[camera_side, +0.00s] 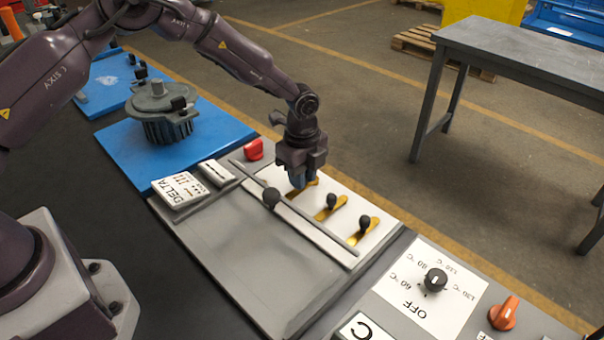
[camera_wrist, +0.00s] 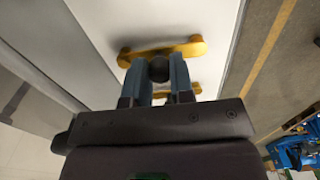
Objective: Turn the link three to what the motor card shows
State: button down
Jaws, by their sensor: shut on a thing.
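Three brass links with black knobs lie in a row on a white panel: the far-left link (camera_side: 311,184), the middle link (camera_side: 325,213) and the near-right link (camera_side: 361,237). My gripper (camera_side: 302,180) is down at the far-left link and mostly hides it. In the wrist view my gripper (camera_wrist: 158,80) is shut on this link's round black knob (camera_wrist: 158,68), and the brass bar (camera_wrist: 185,49) runs crosswise beyond. I see no number on the links. The motor card (camera_side: 180,190) reads DELTA with small link marks, too small to make out.
A long grey bar with a black ball knob (camera_side: 270,198) borders the link panel. A white label (camera_side: 216,172) and a red part (camera_side: 253,149) are near. The motor (camera_side: 165,115) stands on a blue mat. A temperature dial (camera_side: 434,280) and an orange knob (camera_side: 503,314) are at lower right.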

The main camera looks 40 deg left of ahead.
jog(key=c, duration=1)
grip_release()
jog(key=shift+r, duration=0.1)
notch_tip(320, 180, up, 13)
jog(key=shift+f, duration=0.1)
jog(key=s+a+r+n+t, duration=0.2)
jog(key=s+r+n, duration=0.3)
jog(key=s, duration=0.4)
jog(key=s+a+r+n+t, duration=0.1)
jog(key=s+a+r+n, duration=0.1)
jog(key=s+r+n, duration=0.4)
jog(key=s+a+r+n+t, duration=0.2)
jog(key=s+r+n, duration=0.3)
jog(key=s, duration=0.9)
jog(key=shift+s+a+r+n+t, duration=0.1)
jog(key=shift+a+r+n+t, duration=0.05)
jog(key=shift+n, duration=0.4)
jog(key=shift+s+a+r+n+t, duration=0.1)
jog(key=shift+n+t, duration=0.05)
jog(key=shift+n, duration=0.4)
